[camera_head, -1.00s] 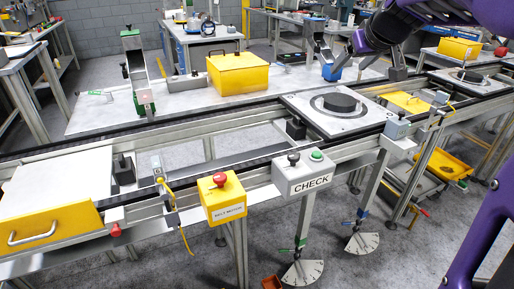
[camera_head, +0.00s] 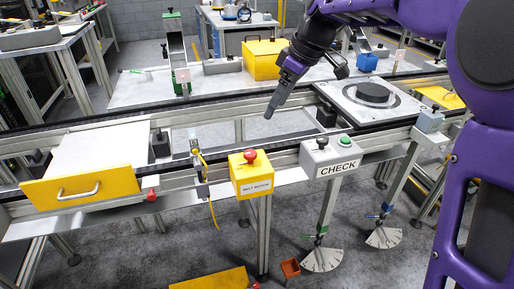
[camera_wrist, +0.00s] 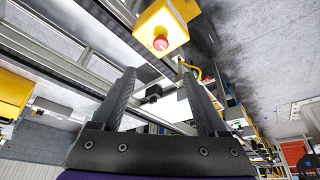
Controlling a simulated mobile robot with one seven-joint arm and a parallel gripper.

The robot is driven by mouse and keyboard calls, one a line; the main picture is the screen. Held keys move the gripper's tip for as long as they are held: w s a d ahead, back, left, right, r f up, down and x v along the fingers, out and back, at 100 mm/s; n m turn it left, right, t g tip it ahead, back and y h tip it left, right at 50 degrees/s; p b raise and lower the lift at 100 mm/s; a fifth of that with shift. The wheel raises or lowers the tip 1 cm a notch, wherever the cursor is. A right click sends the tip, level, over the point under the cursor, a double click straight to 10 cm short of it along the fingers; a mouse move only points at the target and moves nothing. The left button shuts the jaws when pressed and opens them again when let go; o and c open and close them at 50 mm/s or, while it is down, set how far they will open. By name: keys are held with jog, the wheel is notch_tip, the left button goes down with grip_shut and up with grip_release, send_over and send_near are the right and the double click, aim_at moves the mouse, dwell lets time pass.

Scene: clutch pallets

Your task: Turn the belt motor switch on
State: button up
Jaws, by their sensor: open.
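The belt motor switch is a yellow box (camera_head: 251,176) labelled "BELT MOTOR", on the front rail of the conveyor frame in the head view. A red knob (camera_head: 250,155) sits on its top. The box also shows upside down in the wrist view (camera_wrist: 168,21), with its red knob (camera_wrist: 160,43) beyond my fingers. My gripper (camera_head: 270,112) hangs above the conveyor, behind and a little right of the box, apart from it. In the wrist view the two dark fingers of my gripper (camera_wrist: 159,74) are spread, with nothing held between them.
A grey CHECK box (camera_head: 330,158) with a black knob and green button stands just right of the switch. A yellow-fronted drawer (camera_head: 80,191) is at the left. A round black disc (camera_head: 372,92) lies on the plate at the right. A yellow case (camera_head: 265,60) stands behind.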

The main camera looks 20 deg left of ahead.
aim_at(251, 153)
jog(key=b+x, duration=0.2)
jog(key=x, duration=1.5)
jog(key=shift+s+a+f, duration=0.1)
jog(key=shift+f, duration=0.1)
grip_shut()
